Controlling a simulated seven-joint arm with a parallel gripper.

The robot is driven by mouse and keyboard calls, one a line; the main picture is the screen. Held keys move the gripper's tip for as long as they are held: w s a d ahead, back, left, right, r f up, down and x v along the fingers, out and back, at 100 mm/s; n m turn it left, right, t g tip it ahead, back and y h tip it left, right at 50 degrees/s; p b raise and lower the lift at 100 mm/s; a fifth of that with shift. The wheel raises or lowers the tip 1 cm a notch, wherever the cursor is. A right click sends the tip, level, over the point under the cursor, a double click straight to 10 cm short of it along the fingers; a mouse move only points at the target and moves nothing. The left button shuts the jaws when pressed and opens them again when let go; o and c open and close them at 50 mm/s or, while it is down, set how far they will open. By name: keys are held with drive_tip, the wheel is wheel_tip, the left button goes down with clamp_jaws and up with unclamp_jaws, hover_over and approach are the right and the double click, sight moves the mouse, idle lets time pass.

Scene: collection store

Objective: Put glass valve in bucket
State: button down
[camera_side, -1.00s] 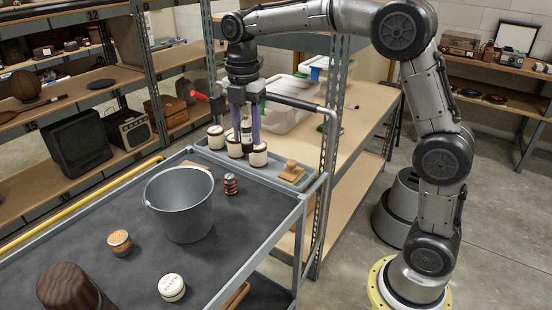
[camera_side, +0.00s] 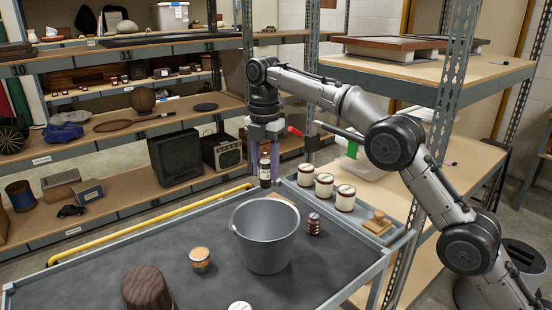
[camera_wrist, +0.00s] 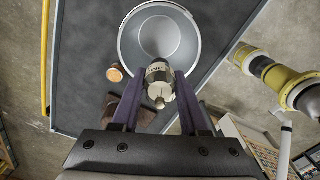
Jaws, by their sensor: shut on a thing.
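The glass valve (camera_side: 265,173) is a small dark upright cylinder with a pale label in the side view. In the wrist view the valve (camera_wrist: 159,75) shows a pale printed band and a pointed tip. My gripper (camera_side: 265,181) has purple fingers shut on it and holds it up behind the bucket's far rim. The grey bucket (camera_side: 266,246) stands upright on the dark cart top. In the wrist view the bucket (camera_wrist: 128,40) lies ahead of the fingers, and the valve overlaps its near rim. The visible inside of the bucket looks empty.
A striped brown spool (camera_side: 313,224) stands right of the bucket. An orange-topped jar (camera_side: 200,260) and a brown ribbed object (camera_side: 146,290) are on its left. Several pale-lidded jars, one of them here (camera_side: 324,186), and a wooden stamp (camera_side: 378,223) sit in the cart's back tray.

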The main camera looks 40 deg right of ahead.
sight(265, 187)
drive_tip(key=shift+a+f, duration=0.2)
drive_tip(key=shift+f, duration=0.25)
wheel_tip(265, 187, down, 10)
drive_tip(key=shift+f, duration=0.2)
idle(0.3)
drive_tip(key=shift+c, duration=1.7)
unclamp_jaws()
drive_tip(key=shift+r, duration=3.5)
